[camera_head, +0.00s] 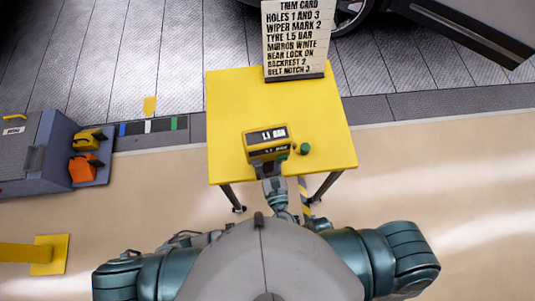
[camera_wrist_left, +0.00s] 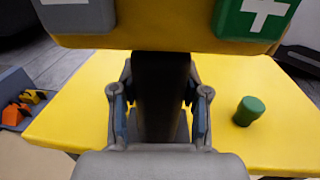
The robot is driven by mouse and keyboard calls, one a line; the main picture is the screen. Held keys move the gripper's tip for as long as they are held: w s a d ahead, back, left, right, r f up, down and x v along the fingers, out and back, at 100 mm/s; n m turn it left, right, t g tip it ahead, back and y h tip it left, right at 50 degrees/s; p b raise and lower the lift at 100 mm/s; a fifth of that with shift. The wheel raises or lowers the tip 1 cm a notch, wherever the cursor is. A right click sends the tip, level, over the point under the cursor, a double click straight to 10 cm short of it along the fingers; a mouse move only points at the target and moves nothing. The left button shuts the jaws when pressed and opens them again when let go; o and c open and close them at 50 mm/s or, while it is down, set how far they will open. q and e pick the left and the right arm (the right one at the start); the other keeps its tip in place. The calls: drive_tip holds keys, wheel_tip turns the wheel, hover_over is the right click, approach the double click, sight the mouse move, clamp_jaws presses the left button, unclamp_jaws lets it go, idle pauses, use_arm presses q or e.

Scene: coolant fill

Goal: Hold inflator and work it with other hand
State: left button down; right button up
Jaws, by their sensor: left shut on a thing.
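The yellow inflator (camera_head: 266,145) is over the front half of the yellow table; I cannot tell whether it touches the top. Its display seems to read about 1.1 BAR. In the left wrist view its yellow body (camera_wrist_left: 160,42) spans the top, with a grey button (camera_wrist_left: 75,14) at left and a green plus button (camera_wrist_left: 254,16) at right. My left gripper (camera_head: 272,172) is shut on the inflator's black handle (camera_wrist_left: 161,95), with its fingers (camera_wrist_left: 160,112) on both sides. My right gripper is not in view.
The yellow table (camera_head: 225,100) carries a trim card (camera_head: 297,38) at the back, listing "TYRE 1.5 BAR". A green cylinder (camera_head: 305,148) stands right of the inflator and also shows in the wrist view (camera_wrist_left: 248,111). A grey cabinet (camera_head: 35,150) with orange and yellow items is left. A car is behind.

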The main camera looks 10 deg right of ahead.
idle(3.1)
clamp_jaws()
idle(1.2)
